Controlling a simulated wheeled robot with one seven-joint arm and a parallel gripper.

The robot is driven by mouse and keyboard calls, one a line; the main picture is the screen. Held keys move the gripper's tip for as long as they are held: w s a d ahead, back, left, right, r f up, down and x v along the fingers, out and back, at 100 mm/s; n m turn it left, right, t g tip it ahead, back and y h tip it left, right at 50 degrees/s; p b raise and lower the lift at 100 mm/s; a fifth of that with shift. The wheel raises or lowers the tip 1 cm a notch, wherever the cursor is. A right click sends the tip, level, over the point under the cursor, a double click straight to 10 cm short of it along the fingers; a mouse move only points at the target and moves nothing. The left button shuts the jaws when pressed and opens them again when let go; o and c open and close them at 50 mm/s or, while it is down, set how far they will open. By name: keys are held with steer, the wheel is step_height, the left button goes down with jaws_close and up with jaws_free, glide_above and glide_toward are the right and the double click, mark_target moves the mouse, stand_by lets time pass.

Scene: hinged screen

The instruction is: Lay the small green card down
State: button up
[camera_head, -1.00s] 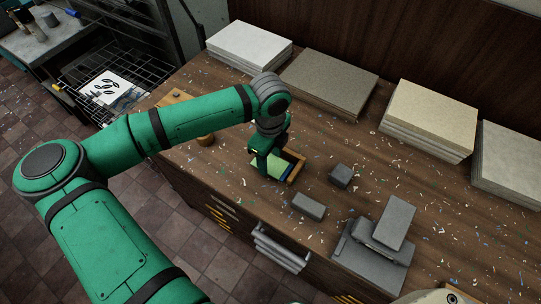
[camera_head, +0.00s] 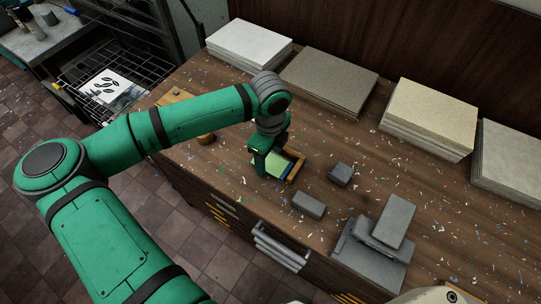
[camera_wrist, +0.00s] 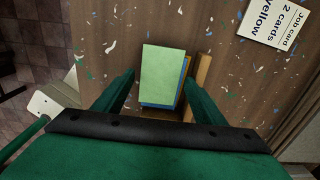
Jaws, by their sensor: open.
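The small green card (camera_wrist: 163,70) lies flat between my fingers in the wrist view. It covers most of a blue card (camera_wrist: 158,106) and a yellow card (camera_wrist: 185,70), whose edges show at its right and near sides. A shallow wooden tray (camera_wrist: 203,72) shows beside the stack. My gripper (camera_wrist: 162,77) is open, with one finger to the left and one to the right of the card, gaps showing on both sides. In the head view my gripper (camera_head: 268,163) is low at the tray (camera_head: 297,171), partly hiding the green card (camera_head: 282,158).
Grey blocks (camera_head: 308,205) and a grey stepped device (camera_head: 375,243) stand right of the tray. Paper stacks (camera_head: 328,82) line the bench's back. Paper scraps litter the bench.

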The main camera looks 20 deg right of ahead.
step_height(320, 180, up, 7)
stand_by(0.8)
steer(key=shift+w, duration=0.1)
stand_by(0.4)
